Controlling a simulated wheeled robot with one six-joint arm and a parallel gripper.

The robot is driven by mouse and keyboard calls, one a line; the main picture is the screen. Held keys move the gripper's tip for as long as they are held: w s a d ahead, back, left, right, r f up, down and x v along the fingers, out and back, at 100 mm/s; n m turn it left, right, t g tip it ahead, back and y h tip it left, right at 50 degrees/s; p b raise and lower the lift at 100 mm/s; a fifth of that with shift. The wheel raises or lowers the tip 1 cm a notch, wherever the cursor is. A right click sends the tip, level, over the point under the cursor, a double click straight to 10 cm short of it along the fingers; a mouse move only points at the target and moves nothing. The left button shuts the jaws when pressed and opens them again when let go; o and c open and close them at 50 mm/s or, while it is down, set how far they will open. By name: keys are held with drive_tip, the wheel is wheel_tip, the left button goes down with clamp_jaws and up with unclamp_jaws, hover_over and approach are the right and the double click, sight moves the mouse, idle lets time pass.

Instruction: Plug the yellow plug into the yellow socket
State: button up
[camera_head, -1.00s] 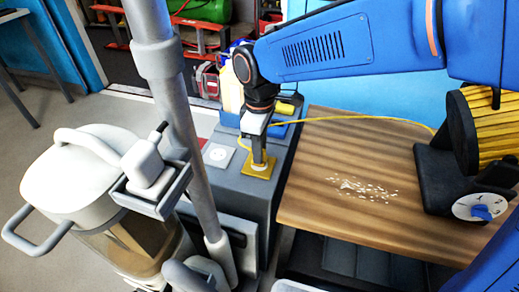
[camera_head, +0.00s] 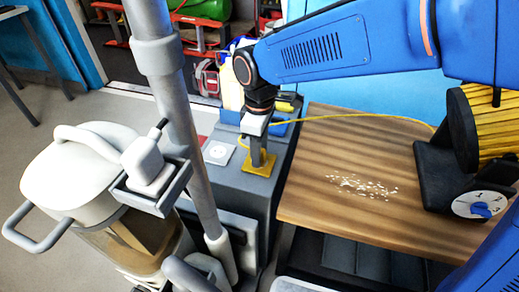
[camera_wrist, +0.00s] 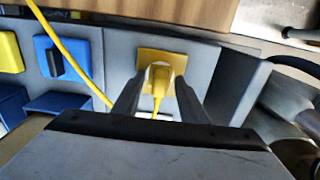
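The yellow socket (camera_head: 258,168) is a yellow plate on top of the grey box, and it also shows in the wrist view (camera_wrist: 178,58). The yellow plug (camera_wrist: 160,78) stands at the pale round centre of the socket, its yellow cord coming back towards the wrist camera. How deep it sits is hard to see. My gripper (camera_head: 260,158) points down over the socket. In the wrist view my gripper (camera_wrist: 160,88) has one finger on each side of the plug, with narrow gaps showing, so it looks open around it. In the head view the fingers hide the plug.
A white socket (camera_head: 219,152) lies left of the yellow one. The yellow cable (camera_head: 350,117) runs across the wooden table (camera_head: 330,205) to a reel (camera_head: 485,130) at the right. A blue plate (camera_wrist: 85,55) lies left in the wrist view. A grey pole (camera_head: 180,120) stands at the left.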

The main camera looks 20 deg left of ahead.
wheel_tip(320, 180, up, 17)
drive_tip(key=shift+r, duration=0.2)
idle(0.5)
drive_tip(key=shift+d, duration=0.1)
drive_tip(key=w+d+f+m+t+y, duration=0.15)
drive_tip(key=d+m, duration=0.65)
drive_tip(key=d, duration=1.8)
drive_tip(key=s+d+f+m+t, duration=0.1)
drive_tip(key=s+d+f+m, duration=0.4)
drive_tip(key=d, duration=0.4)
drive_tip(key=s+d+f+m+t+h, duration=0.1)
drive_tip(key=s+d+f+m+t, duration=0.1)
drive_tip(key=s+d+f+m, duration=0.3)
drive_tip(key=s+d, duration=0.1)
drive_tip(key=d, duration=0.3)
drive_tip(key=shift+d+f, duration=0.3)
drive_tip(key=shift+d, duration=0.05)
